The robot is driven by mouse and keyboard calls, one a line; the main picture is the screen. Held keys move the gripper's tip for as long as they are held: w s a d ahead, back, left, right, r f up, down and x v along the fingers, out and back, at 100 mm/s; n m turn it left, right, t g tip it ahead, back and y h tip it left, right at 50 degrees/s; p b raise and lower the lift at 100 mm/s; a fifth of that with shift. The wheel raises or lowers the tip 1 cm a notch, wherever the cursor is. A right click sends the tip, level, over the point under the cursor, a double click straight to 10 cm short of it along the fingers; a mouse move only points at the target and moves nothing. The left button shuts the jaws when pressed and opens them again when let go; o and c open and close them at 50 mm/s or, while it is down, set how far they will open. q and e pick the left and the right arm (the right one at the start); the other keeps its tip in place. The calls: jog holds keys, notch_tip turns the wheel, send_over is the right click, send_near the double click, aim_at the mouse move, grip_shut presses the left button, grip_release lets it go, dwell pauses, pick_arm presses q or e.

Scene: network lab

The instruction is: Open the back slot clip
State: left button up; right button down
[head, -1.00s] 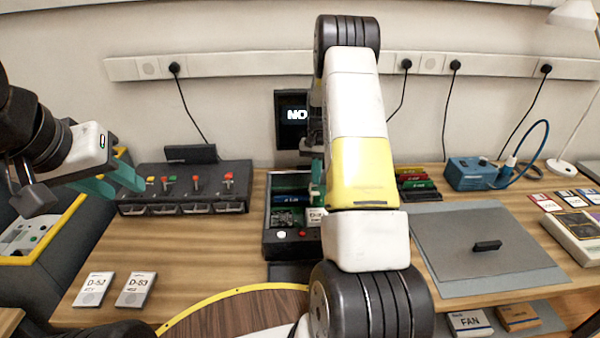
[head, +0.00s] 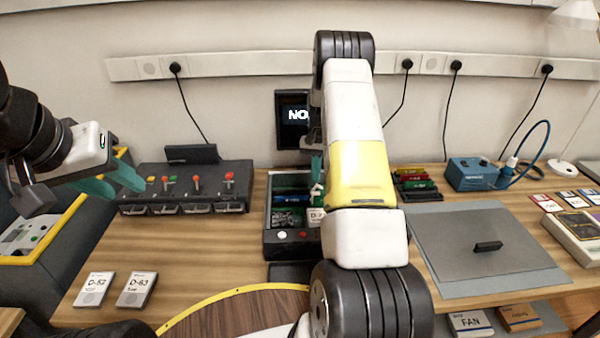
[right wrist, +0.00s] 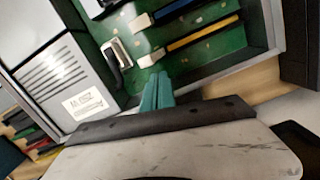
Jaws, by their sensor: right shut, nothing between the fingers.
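An open case (head: 268,238) with a green board stands in the middle of the bench. In the right wrist view the green board (right wrist: 196,53) carries a blue slot (right wrist: 172,10) and a yellow slot (right wrist: 203,37). Each has a white clip at its left end, one by the blue slot (right wrist: 143,22) and one by the yellow slot (right wrist: 151,59). I cannot tell which is the back one, or whether either is open. My right gripper (right wrist: 157,92) is shut and empty, just below the yellow slot's clip, apparently apart from it. My left gripper (head: 112,184) is open and empty at the left.
A grey labelled box (right wrist: 65,75) sits beside the board, with a white connector and black cable (right wrist: 117,60) between. A switch panel (head: 185,185) is left of the case, colored modules (head: 415,182) and a grey mat (head: 480,245) right. A screen (head: 292,118) stands behind.

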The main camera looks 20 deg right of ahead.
notch_tip(320, 180, up, 8)
jog(key=shift+w+f, duration=0.2)
jog(key=shift+w, duration=0.2)
jog(key=shift+d, duration=0.1)
